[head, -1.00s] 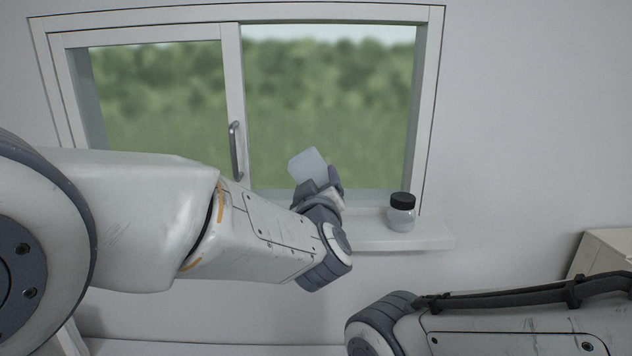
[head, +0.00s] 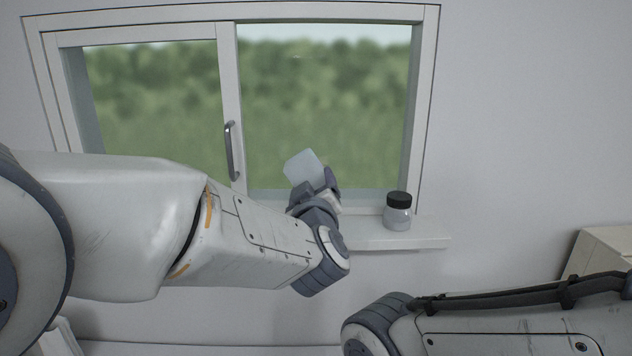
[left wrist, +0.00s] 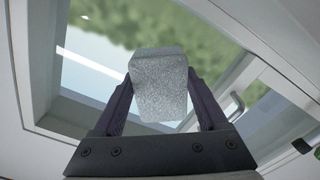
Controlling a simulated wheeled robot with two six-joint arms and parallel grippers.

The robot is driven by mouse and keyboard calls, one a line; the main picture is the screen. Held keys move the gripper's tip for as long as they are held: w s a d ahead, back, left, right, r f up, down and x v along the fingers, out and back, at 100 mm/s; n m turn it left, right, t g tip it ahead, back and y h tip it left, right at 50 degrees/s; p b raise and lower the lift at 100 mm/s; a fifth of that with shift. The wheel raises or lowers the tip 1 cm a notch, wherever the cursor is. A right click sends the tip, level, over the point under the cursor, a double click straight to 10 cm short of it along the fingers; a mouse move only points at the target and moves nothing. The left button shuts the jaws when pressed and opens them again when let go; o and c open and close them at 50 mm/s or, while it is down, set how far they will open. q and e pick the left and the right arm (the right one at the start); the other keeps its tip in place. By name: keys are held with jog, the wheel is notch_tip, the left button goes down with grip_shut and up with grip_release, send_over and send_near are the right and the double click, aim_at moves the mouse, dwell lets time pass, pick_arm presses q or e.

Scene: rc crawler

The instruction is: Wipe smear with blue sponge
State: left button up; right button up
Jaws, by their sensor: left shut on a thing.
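My left gripper (head: 316,184) is shut on a pale grey, slightly bluish block, the sponge (head: 303,167). It holds the sponge up in front of the lower part of the right window pane (head: 330,110). In the left wrist view the sponge (left wrist: 159,84) sits between the two dark fingers, its speckled face toward the camera. I cannot tell whether it touches the glass. A tiny faint pale mark shows high on the right pane in the head view; I cannot tell whether it is the smear. My right gripper is out of view.
A clear jar with a black lid (head: 398,211) stands on the window sill (head: 405,240), right of my left gripper. A grey handle (head: 229,150) is on the middle frame bar. A pale box (head: 605,250) stands at the far right.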

pick_arm(q)
jog(key=w, duration=0.2)
jog(key=w+f+b, duration=0.1)
jog(key=w, duration=0.2)
jog(key=shift+f, duration=0.2)
jog(key=shift+w, duration=0.35)
jog(key=shift+w, duration=1)
jog(key=shift+d, duration=0.1)
jog(key=shift+s+d+p, duration=0.15)
jog(key=shift+d+p, duration=0.65)
jog(key=shift+d, duration=1.1)
jog(key=shift+a, duration=0.15)
